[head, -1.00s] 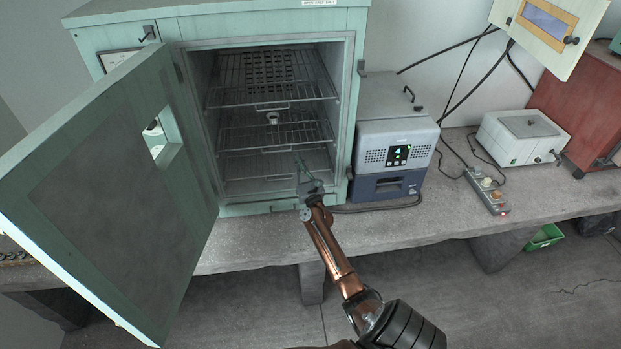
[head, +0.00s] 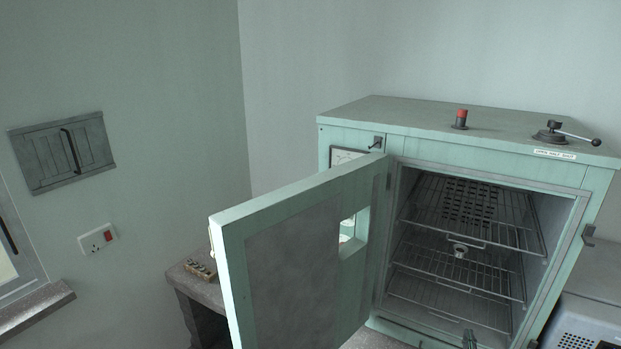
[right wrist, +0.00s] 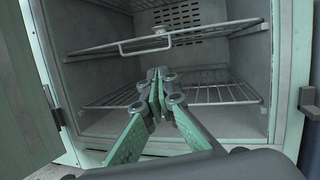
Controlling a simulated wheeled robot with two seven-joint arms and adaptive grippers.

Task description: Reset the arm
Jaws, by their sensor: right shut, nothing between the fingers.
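My right gripper (right wrist: 161,78) is shut and empty. In the right wrist view its green fingers meet in front of the open green cabinet, near the lower wire shelf (right wrist: 205,95). In the head view only a small part of the right gripper (head: 469,340) shows at the bottom edge, in front of the cabinet's lower opening. The rest of the right arm is out of the picture. My left gripper is in no view.
The cabinet (head: 345,135) has its door (head: 300,270) swung wide open to the left. A small white knobbed item (head: 460,250) sits on a shelf inside. A blue-grey device (head: 590,322) stands right of the cabinet. A bench part (head: 190,285) shows left.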

